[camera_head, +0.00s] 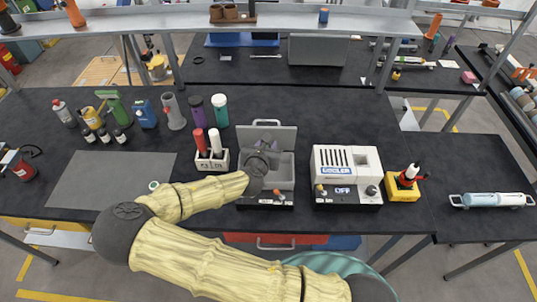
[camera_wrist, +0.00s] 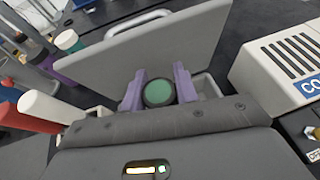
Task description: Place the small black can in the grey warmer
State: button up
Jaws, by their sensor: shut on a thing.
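The grey warmer (camera_head: 282,133) stands on the black table with its lid up at the back. The raised lid (camera_wrist: 125,65) with its handle also shows in the wrist view. My gripper (camera_wrist: 159,90) has purple fingers shut on the sides of a small black can (camera_wrist: 159,93) with a green top. The can is seen from its end, in front of the lid and over the warmer's opening. Its lower part is hidden, so I cannot tell whether it touches the warmer floor. In the head view my arm covers part of the warmer and hides the can.
A white cooler (camera_head: 347,160) stands right of the warmer. A holder (camera_head: 212,160) with red and white markers is close on its left. Several small dark bottles (camera_head: 104,135) and tools stand farther left.

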jog(key=shift+s+a+f+b, duration=0.1)
jog(key=shift+s+f+b, duration=0.25)
jog(key=shift+f+b, duration=0.3)
jog(key=shift+w+d+f, duration=0.1)
jog(key=shift+d+f, duration=0.15)
jog(key=shift+f, duration=0.2)
jog(key=shift+r, duration=0.1)
jog(key=shift+s, duration=0.2)
